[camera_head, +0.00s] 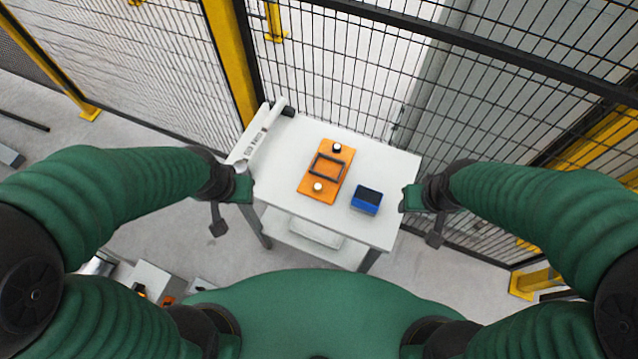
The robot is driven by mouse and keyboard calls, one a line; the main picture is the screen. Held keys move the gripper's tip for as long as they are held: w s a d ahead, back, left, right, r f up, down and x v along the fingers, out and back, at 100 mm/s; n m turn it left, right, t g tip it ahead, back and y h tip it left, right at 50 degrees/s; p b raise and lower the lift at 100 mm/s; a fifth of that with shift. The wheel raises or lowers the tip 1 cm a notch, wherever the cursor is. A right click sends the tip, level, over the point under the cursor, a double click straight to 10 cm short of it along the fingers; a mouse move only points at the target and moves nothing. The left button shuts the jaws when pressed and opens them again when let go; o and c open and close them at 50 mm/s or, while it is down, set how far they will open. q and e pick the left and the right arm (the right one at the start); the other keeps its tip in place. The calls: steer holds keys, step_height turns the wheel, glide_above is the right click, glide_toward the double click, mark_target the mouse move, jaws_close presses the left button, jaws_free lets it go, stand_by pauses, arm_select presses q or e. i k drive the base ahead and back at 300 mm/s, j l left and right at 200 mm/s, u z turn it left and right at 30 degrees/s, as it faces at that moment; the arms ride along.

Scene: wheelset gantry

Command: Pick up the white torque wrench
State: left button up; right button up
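The white torque wrench (265,134) lies along the left edge of the white table (385,157). It has dark lettering on its shaft and a black end (288,111) at the back. Its round silver near end (241,166) is close to my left gripper (244,189), which is just in front of it at the table's left corner. I see no grip on the wrench. My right gripper (410,198) is beside the table's right edge, away from the wrench. Both grippers are small and seen from above, so their finger opening is unclear.
An orange board (309,184) with a dark frame and round knobs lies mid-table. A blue box (366,201) with a dark top sits to its right. A mesh fence with a yellow post (232,60) stands close behind the table. A lower shelf (300,240) is underneath.

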mark_target(241, 166)
steer(key=j+z, duration=1.15)
